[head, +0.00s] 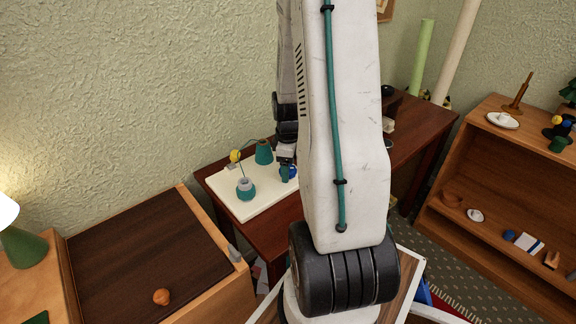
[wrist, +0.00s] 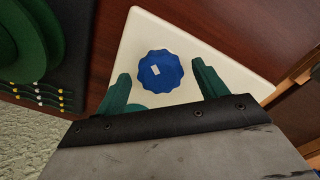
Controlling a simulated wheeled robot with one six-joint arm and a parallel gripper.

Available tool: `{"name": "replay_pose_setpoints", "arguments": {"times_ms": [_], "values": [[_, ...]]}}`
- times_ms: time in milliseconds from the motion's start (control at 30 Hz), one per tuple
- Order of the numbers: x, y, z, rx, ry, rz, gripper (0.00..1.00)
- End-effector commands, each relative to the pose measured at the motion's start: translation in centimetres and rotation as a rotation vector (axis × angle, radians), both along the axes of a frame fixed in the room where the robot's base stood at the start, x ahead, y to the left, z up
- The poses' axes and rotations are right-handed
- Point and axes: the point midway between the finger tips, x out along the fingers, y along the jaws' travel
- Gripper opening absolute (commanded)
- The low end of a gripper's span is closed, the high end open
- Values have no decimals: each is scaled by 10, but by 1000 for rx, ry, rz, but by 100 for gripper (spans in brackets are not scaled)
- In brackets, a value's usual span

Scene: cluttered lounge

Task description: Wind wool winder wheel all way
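The wool winder's cream board (head: 226,195) lies on the dark wooden table by the wall. On it stand a teal cone (head: 264,152), a teal base with a grey ring (head: 245,188) and a thin rod with a yellow ball (head: 235,155). The blue scalloped wheel (wrist: 158,76) has a white mark and shows at the board's right side in the head view (head: 292,171). My gripper (wrist: 161,67) points down over the wheel. Its teal fingers are open, one on each side, with a visible gap to the rim. In the head view my arm hides part of the board's right side.
Dark green rounded things (wrist: 30,45) and rows of small pins lie left of the board in the wrist view. A wooden cabinet (head: 130,255) with an orange lump on top stands at front left. A wooden shelf (head: 500,165) with small items stands at right.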

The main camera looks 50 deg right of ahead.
Motion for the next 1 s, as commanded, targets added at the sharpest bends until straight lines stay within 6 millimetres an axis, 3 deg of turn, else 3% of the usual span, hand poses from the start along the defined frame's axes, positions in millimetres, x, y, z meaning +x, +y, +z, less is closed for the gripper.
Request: {"name": "replay_pose_setpoints", "arguments": {"times_ms": [33, 167, 567, 1000], "values": [[0, 0, 0, 0, 0, 0, 60], [0, 0, 0, 0, 0, 0, 27], [0, 0, 0, 0, 0, -53, 27], [0, 0, 1, 0, -1, -393, 27]]}}
